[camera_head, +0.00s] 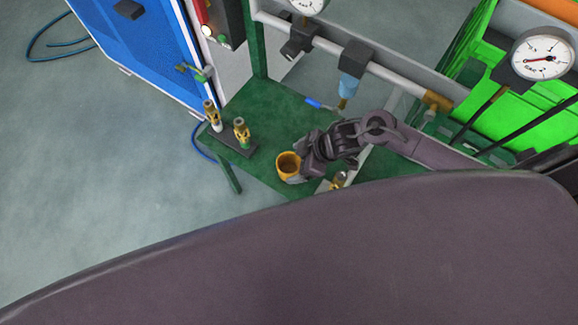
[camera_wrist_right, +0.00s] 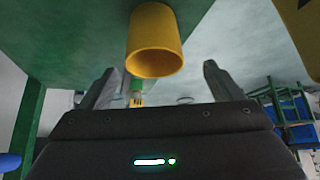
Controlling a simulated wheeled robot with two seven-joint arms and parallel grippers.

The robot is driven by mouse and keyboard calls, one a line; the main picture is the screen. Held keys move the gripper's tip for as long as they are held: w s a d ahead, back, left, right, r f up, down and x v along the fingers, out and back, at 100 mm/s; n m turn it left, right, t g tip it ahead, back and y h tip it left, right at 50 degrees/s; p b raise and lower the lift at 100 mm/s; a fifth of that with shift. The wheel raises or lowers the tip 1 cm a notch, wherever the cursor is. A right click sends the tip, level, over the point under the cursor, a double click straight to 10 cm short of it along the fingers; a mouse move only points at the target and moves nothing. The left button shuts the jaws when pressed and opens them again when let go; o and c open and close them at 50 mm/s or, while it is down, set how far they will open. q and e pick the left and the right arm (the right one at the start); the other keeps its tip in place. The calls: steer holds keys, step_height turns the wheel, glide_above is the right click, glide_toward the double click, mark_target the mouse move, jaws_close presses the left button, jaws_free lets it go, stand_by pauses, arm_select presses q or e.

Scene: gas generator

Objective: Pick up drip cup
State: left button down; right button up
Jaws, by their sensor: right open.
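The drip cup (camera_head: 288,165) is a small yellow-orange cup with its open top facing up. It stands on the green table near its front edge. In the right wrist view the drip cup (camera_wrist_right: 155,42) shows large, just beyond the fingertips and roughly in line with the gap between them. My right gripper (camera_head: 304,166) is right beside the cup, on its right side. In the right wrist view my right gripper's fingers (camera_wrist_right: 160,80) are spread apart with nothing held between them. Whether a finger touches the cup I cannot tell. My left gripper is not in view.
Two brass fittings (camera_head: 241,130) stand on a dark base at the table's left. A blue marker-like item (camera_head: 315,104) lies behind the cup. A grey pipe with a valve (camera_head: 352,62) runs above the table. A green crate (camera_head: 520,100) is at the right.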

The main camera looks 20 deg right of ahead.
mark_target(280, 167)
steer(key=x, duration=0.4)
steer(key=shift+w+f, duration=0.25)
steer(key=shift+w, duration=0.15)
steer(key=c, duration=1.1)
